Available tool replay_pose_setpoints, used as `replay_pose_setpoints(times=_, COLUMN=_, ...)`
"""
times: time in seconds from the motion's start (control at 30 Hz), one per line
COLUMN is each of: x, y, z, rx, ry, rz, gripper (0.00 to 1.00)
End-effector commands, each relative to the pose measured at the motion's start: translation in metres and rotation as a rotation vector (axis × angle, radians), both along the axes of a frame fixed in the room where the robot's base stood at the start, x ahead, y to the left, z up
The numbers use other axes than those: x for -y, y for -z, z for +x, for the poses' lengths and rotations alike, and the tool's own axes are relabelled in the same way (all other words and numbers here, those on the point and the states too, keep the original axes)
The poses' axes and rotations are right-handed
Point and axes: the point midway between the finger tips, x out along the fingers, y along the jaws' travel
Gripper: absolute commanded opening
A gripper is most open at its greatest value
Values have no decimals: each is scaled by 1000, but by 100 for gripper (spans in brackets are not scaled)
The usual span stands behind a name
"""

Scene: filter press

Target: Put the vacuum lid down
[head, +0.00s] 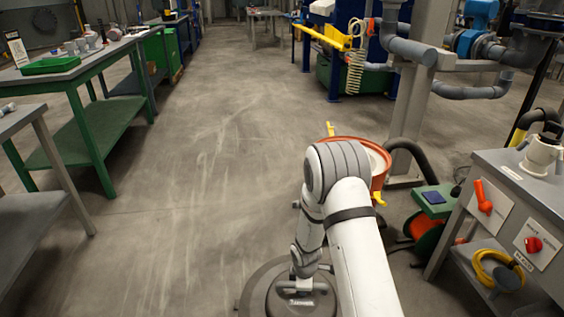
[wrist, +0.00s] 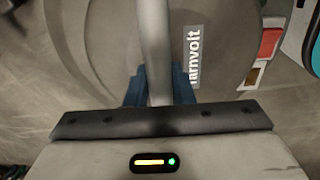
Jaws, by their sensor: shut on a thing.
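The vacuum lid (head: 262,295) is a round dark grey cover at the bottom middle of the head view, below my white arm. In the wrist view the lid (wrist: 110,45) fills most of the picture, with a light label on it. My gripper (wrist: 160,88) is shut on the lid's grey bar handle (wrist: 155,40), with a blue finger on each side. I cannot tell whether the lid touches the floor. The orange-red vacuum drum (head: 378,180) stands open behind my arm, with yellow clips; my arm hides part of it.
A grey bench (head: 540,195) with an orange handle and red knob stands at right. A black hose (head: 413,158) and an orange reel (head: 430,232) lie between drum and bench. Green-framed tables (head: 75,75) line the left. The concrete floor (head: 190,180) left of my arm is clear.

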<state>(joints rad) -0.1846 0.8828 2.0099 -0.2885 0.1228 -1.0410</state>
Motion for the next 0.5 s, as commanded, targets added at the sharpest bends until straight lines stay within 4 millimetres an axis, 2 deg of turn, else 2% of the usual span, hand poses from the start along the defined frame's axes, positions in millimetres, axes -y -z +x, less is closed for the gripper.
replay_pose_setpoints(times=0.27, x=15, y=-50, z=13, rx=10, ry=298, rz=2, gripper=0)
replay_pose_setpoints(times=0.5, x=39, y=-114, z=19, rx=11, ry=715, rz=4, gripper=0)
